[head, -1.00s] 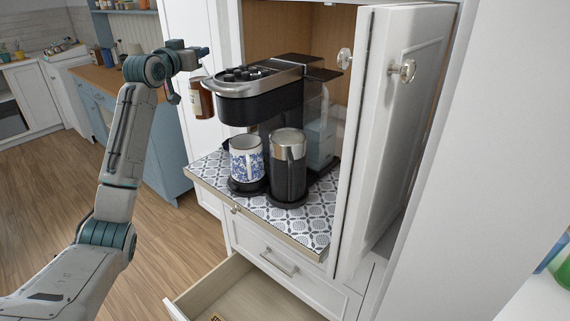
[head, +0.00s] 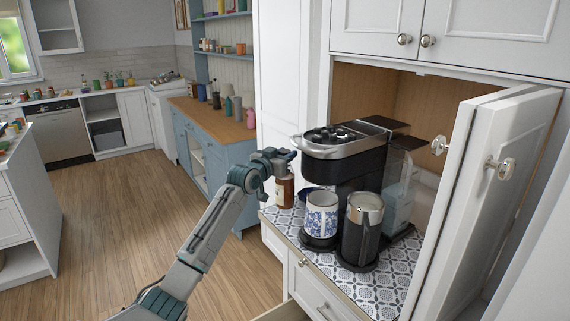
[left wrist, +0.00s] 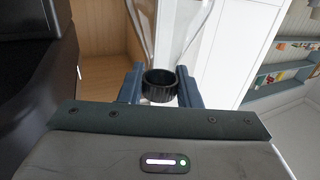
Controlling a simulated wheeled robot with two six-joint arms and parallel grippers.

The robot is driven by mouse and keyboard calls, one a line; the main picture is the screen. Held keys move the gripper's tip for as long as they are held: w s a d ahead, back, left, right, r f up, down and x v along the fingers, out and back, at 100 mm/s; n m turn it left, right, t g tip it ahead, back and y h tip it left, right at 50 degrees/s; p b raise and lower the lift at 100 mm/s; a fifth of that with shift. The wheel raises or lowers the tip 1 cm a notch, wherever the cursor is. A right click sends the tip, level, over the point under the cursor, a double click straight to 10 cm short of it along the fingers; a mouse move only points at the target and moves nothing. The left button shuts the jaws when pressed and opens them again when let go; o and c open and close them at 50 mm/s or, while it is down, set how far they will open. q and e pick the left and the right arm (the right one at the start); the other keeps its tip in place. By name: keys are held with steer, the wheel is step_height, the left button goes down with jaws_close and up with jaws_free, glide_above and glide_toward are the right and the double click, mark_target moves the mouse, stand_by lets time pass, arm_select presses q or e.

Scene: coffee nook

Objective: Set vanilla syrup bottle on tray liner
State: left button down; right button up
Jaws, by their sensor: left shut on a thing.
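My left gripper (head: 284,162) is shut on the vanilla syrup bottle (head: 285,192), a brown bottle with a pale label, held upright. In the left wrist view its dark ribbed cap (left wrist: 160,84) sits between the two fingers. The bottle is at the left end of the patterned blue-and-white tray liner (head: 394,287), left of the coffee maker. Its base appears close to the liner; I cannot tell whether it touches. My right gripper is not in view.
The coffee maker (head: 345,160) stands on the liner, with a blue-and-white mug (head: 321,214) and a dark steel-topped tumbler (head: 360,235) in front. An open cabinet door (head: 490,190) stands on the right. A drawer below is pulled out.

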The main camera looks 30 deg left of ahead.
mark_target(285, 179)
arm_select(q)
step_height(285, 179, down, 3)
steer(key=shift+d+r+p, duration=0.1)
steer(key=shift+p, duration=0.4)
steer(key=shift+f, duration=0.35)
steer(key=c, duration=1.1)
jaws_free()
steer(key=shift+f, duration=0.15)
steer(key=shift+o, duration=0.2)
steer(key=shift+s, duration=0.1)
